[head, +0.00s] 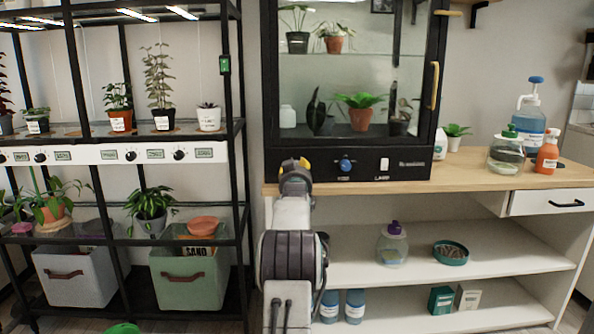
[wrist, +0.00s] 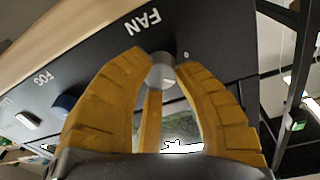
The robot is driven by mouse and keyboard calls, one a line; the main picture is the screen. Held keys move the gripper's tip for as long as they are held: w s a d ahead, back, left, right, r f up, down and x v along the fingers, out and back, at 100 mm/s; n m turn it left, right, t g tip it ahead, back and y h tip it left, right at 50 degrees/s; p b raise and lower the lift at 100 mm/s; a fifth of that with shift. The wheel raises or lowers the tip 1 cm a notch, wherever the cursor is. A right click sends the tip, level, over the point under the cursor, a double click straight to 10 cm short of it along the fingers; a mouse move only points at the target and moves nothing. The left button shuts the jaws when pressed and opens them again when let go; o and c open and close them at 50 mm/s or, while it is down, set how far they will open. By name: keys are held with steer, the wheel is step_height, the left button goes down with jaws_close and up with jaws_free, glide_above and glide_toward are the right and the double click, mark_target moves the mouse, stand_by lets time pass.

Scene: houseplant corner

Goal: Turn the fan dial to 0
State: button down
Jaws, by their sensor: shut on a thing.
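The fan dial (wrist: 161,74) is a small grey knob under the white FAN label on the black cabinet's front panel (wrist: 205,62). My gripper (wrist: 158,63) has its yellow fingers closed around the knob in the wrist view. A small 0 mark shows beside the knob, next to one fingertip. Fingers cover part of the dial, and I cannot tell where its pointer stands. In the head view my gripper (head: 296,166) is at the left end of the panel and hides the fan dial.
Right of my gripper on the panel are a blue knob (head: 346,165) and a white switch (head: 384,164). A glass door with a yellow handle (head: 434,85) is above. A plant rack (head: 240,190) stands left. The wooden counter (head: 470,170) holds bottles at right.

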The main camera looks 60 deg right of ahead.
steer(key=shift+w+a, duration=0.1)
steer(key=shift+w, duration=0.05)
steer(key=c, duration=0.9)
jaws_free()
steer(key=v, duration=1.2)
steer(key=shift+o, duration=0.2)
